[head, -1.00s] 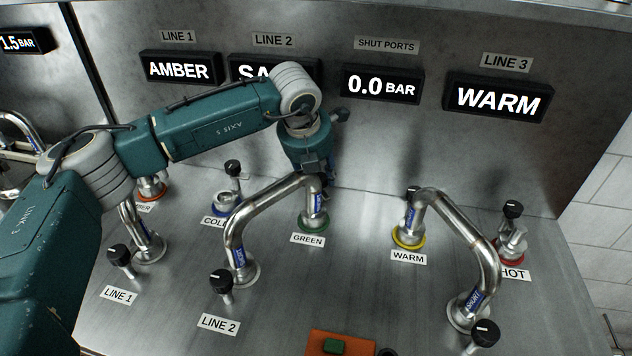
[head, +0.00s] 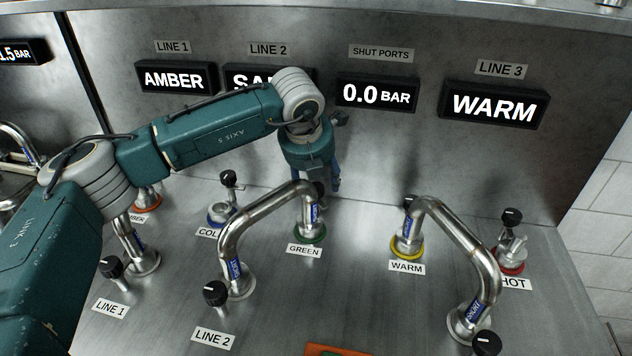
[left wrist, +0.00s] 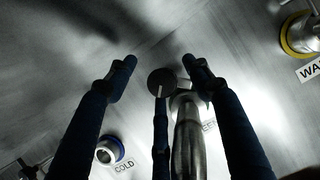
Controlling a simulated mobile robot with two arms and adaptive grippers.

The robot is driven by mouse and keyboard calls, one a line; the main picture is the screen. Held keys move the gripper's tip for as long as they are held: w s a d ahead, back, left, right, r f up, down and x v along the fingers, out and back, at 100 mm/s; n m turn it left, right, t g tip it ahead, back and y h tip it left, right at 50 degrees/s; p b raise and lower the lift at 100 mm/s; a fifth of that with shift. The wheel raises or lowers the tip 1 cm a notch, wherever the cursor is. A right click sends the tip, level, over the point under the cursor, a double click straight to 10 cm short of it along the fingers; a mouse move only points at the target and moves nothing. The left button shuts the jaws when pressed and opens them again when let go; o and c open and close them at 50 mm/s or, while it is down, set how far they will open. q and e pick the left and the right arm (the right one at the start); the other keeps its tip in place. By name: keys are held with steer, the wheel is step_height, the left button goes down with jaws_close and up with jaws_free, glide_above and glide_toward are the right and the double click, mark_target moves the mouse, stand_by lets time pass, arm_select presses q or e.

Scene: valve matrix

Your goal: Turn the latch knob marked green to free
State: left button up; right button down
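The green port (head: 314,237) has a green ring and a "GREEN" label (head: 304,250) in front of it. A bent steel pipe (head: 265,208) runs from the line 2 base to this port. Its black latch knob (left wrist: 161,82) shows in the left wrist view, with a pale line on its top. In the head view the knob is mostly hidden behind the pipe end. My left gripper (left wrist: 160,72) is open, with one finger on each side of the knob in the picture. I cannot tell whether they touch. It also shows in the head view (head: 331,184), pointing down behind the pipe. My right gripper is not in view.
The cold port (head: 221,214) stands left of the green one. A second bent pipe (head: 462,240) spans to the yellow-ringed warm port (head: 406,248). The hot port (head: 511,256) is farther right. The line 2 knob (head: 215,293) is in front. A display (head: 376,94) reads 0.0 BAR.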

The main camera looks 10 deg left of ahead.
arm_select(q)
steer(key=shift+s+a+f, duration=0.1)
steer(key=shift+f, duration=0.1)
steer(key=v, duration=0.7)
steer(key=shift+r, duration=0.3)
steer(key=shift+s+a, duration=0.1)
